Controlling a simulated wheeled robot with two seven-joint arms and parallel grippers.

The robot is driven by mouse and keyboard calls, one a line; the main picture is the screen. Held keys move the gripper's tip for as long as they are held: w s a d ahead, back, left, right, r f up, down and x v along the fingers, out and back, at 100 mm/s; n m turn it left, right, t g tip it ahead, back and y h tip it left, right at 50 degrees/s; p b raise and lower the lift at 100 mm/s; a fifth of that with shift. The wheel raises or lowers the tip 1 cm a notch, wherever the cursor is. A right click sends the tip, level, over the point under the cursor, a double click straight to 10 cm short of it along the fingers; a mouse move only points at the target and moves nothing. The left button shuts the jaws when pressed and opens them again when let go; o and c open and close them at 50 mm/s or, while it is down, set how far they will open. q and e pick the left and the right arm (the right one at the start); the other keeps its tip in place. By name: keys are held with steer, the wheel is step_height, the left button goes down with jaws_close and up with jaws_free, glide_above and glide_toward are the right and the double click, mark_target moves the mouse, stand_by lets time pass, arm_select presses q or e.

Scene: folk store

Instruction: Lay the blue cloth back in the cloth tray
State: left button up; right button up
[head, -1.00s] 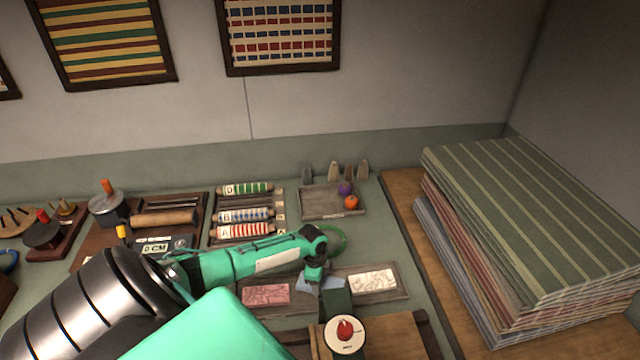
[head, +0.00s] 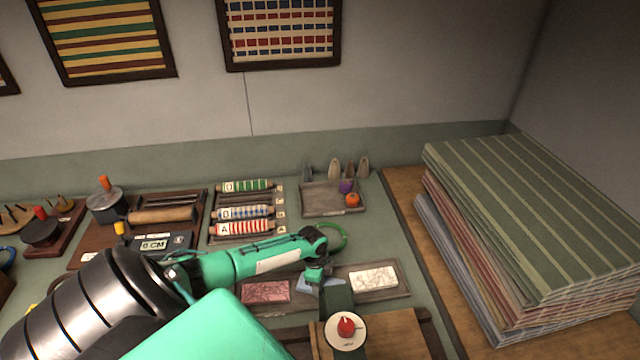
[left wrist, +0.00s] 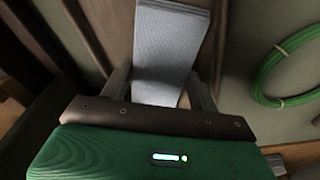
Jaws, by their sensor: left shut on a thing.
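The blue cloth (head: 309,286) is a folded pale blue piece, partly hidden by my left gripper (head: 328,296). In the left wrist view the cloth (left wrist: 170,45) lies between the two fingers of my left gripper (left wrist: 165,82), which is shut on it. The cloth tray (head: 404,289) is a shallow wooden tray holding a pink patterned cloth (head: 265,292) on the left and a white patterned cloth (head: 373,279) on the right. The blue cloth is at the middle of the tray, between them. I cannot tell whether it touches the tray floor. My right gripper is not in view.
A green ring (head: 343,238) lies behind the tray. A wooden board with a red-knobbed round piece (head: 346,327) is in front. A small tray (head: 325,208) with a purple and an orange item stands behind. A tall fabric stack (head: 530,220) fills the right side.

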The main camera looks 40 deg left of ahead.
arm_select(q)
steer(key=shift+f, duration=0.4)
steer(key=o, duration=1.2)
steer(key=shift+c, duration=0.2)
steer(key=shift+r, duration=0.15)
steer(key=r+p, duration=0.1)
steer(key=r, duration=0.1)
steer(key=r+p, duration=0.3)
steer(key=r, duration=0.1)
steer(key=shift+s+a, duration=0.15)
steer(key=shift+a, duration=0.2)
step_height(320, 180, up, 8)
steer(key=shift+s+a+f, duration=0.25)
steer(key=shift+a, duration=0.1)
